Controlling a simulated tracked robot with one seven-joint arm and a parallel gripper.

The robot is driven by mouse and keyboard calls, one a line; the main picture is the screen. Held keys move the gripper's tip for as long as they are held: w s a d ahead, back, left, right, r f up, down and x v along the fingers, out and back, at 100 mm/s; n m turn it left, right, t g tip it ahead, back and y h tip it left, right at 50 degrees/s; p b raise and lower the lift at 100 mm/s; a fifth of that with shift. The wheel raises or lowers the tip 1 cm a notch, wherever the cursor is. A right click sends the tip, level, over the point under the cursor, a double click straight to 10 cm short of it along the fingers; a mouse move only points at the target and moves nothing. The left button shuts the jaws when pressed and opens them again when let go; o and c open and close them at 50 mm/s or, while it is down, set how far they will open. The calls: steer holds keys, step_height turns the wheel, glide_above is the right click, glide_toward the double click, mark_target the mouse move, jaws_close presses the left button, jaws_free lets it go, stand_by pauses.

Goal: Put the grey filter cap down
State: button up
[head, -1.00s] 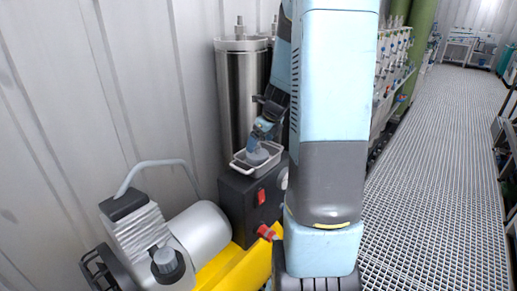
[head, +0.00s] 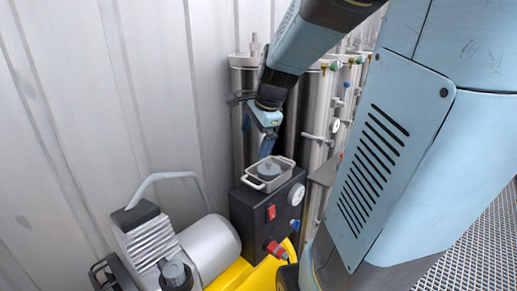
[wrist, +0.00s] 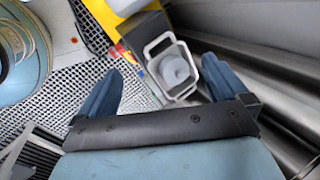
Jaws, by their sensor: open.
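The grey filter cap (head: 268,171) lies inside a small light metal tray (head: 250,181) with handles, on top of a black box. In the wrist view the round cap (wrist: 174,71) sits within the tray's rim (wrist: 153,46). My gripper (head: 267,153) is above the tray. The wrist view shows its two blue fingers (wrist: 162,68) spread wide with nothing between them, the cap and tray lying beyond, apart from the fingers.
The black box (head: 245,212) carries a red switch and a gauge. A compressor (head: 209,246) with a handle stands left on a yellow base (head: 232,277). Tall steel vessels (head: 243,120) stand close behind the tray. Grated floor (head: 480,245) is clear at right.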

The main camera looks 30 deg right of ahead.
steer(key=s+a+r+n, duration=0.2)
steer(key=s+a+n, duration=0.1)
steer(key=s+n, duration=0.4)
steer(key=s+a+r+n+t+h, duration=0.1)
steer(key=s+a+r+n, duration=0.1)
steer(key=s+a+n, duration=0.2)
steer(key=s+n, duration=0.3)
steer(key=n, duration=0.3)
steer(key=shift+s+r+n, duration=0.25)
steer(key=shift+n, duration=0.05)
